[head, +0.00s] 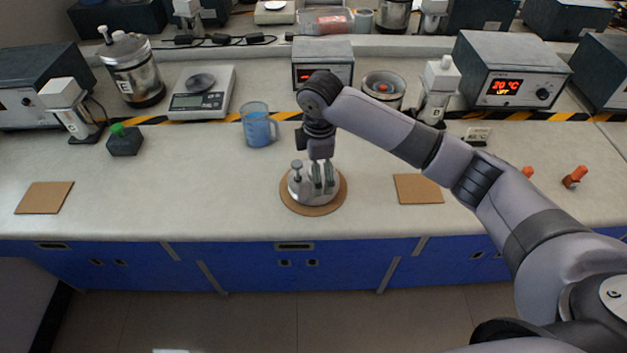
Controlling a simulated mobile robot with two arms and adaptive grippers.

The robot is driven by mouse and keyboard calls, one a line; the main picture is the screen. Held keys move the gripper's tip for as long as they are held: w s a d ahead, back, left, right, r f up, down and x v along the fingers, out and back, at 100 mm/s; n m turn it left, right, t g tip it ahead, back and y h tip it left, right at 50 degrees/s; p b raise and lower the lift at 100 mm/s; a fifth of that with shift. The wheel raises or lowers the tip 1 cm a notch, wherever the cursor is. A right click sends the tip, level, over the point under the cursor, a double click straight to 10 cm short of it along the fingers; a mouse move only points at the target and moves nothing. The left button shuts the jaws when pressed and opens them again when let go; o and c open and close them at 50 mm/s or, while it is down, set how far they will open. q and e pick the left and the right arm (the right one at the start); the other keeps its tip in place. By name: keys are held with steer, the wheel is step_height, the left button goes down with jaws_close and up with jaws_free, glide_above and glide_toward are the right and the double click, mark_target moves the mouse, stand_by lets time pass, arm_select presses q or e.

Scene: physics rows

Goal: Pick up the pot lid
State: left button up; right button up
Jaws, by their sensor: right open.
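The pot lid (299,189) is a round grey metal disc with an upright knob on a short stem. It lies on a round brown cork mat (313,211) near the middle of the bench's front part. My right gripper (322,189) points down over the right part of the lid, just right of the knob. Its fingers are open and hide part of the lid. I cannot tell whether they touch it. My left gripper is not in view.
A blue measuring jug (257,126) stands behind the lid to the left. Square cork mats lie at left (44,197) and right (418,189). A scale (202,93), a steel pot (132,68) and a heater box (512,71) stand farther back.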

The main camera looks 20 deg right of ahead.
mark_target(301, 189)
steer(key=shift+w+f+p, duration=0.2)
steer(key=shift+f+p, duration=0.35)
steer(key=shift+f, duration=2.15)
steer(key=shift+c, duration=0.6)
steer(key=shift+r, duration=0.1)
steer(key=c, duration=1.5)
